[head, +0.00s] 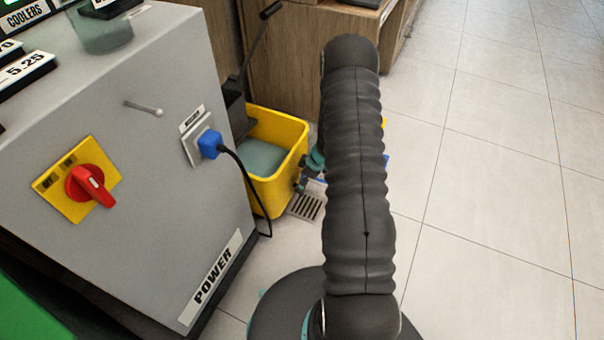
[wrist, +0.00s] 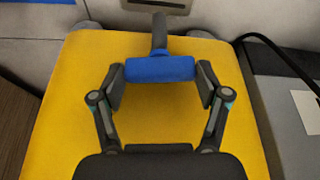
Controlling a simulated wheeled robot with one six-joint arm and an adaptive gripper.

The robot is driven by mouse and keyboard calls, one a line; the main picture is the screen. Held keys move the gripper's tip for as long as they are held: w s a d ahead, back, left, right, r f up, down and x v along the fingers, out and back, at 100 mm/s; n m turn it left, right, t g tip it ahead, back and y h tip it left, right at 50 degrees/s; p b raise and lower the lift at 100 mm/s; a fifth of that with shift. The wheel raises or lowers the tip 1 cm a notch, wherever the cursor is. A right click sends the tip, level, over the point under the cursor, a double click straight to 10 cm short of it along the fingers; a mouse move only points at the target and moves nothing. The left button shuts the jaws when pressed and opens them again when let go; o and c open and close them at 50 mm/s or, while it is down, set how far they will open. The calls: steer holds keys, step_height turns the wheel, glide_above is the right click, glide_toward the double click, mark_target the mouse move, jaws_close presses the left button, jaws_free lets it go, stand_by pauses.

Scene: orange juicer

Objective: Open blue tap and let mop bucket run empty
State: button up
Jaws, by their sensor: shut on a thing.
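The yellow mop bucket (head: 272,188) stands on the floor beside the grey cabinet, with grey-green water (head: 262,158) inside. In the wrist view the bucket's yellow wall (wrist: 160,125) fills the middle. The blue tap (wrist: 160,69) has a bar-shaped handle and a dark grey stem or spout running toward the top of the picture. My gripper (wrist: 160,79) is shut on the blue handle, one finger at each end. In the head view my arm hides the tap and most of my gripper. I cannot see any water flowing.
A floor grate (head: 304,206) lies beside the bucket. The grey cabinet (head: 140,170) has a red switch (head: 90,187) and a blue plug (head: 209,145), whose black cable hangs down near the bucket. A wooden counter (head: 290,60) stands behind. Tiled floor (head: 490,180) is open at right.

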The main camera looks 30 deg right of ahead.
steer(key=shift+r+n+p, duration=0.2)
steer(key=shift+n+p, duration=0.1)
steer(key=shift+p, duration=0.5)
steer(key=shift+f, duration=0.2)
steer(key=o, duration=1.2)
steer(key=shift+c, duration=0.2)
steer(key=v, duration=1.2)
steer(key=shift+w+d, duration=0.2)
